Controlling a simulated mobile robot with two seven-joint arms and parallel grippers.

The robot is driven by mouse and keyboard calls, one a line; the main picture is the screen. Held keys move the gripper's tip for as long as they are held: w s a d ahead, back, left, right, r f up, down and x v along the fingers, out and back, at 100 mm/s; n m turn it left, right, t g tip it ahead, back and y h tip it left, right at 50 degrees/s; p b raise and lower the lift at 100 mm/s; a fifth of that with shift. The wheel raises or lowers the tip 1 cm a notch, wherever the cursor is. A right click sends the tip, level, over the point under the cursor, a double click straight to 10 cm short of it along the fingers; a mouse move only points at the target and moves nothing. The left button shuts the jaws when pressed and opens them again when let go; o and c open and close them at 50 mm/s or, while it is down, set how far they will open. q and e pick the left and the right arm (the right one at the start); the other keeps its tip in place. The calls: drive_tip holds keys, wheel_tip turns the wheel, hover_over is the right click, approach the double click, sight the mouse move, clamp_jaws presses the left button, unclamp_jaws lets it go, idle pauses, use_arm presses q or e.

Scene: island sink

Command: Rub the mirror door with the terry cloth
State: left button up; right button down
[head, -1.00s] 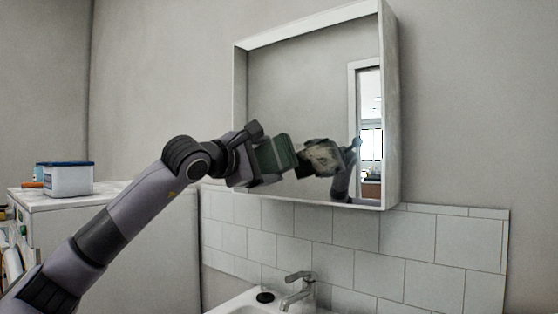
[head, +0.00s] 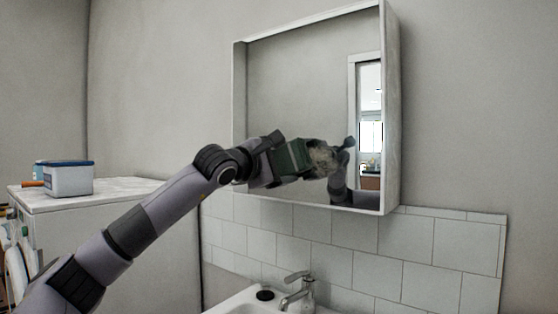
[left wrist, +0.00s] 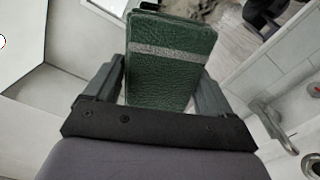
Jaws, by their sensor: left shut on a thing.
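The terry cloth (head: 291,158) is a dark green folded block with a grey stripe across it, and it also shows in the left wrist view (left wrist: 172,70). My left gripper (head: 272,160) is shut on it, with a finger on each side. The mirror door (head: 295,90) is the front of a white-framed wall cabinet. The cloth is at the lower middle of the mirror, and its edge meets its blurred reflection; I cannot tell whether it touches the glass. The reflection of my gripper shows just to the right. My right gripper is not in view.
A sink with a chrome faucet (head: 299,290) and a black stopper (head: 265,295) lies below. White tiles (head: 370,275) cover the wall under the cabinet. A lidded container (head: 68,180) stands on a white cabinet (head: 110,196) at left.

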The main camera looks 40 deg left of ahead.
use_arm(q)
drive_tip(key=shift+w, duration=0.4)
idle(0.4)
drive_tip(key=shift+w+a+p, duration=0.15)
drive_tip(key=shift+w+p, duration=0.35)
drive_tip(key=shift+w, duration=0.05)
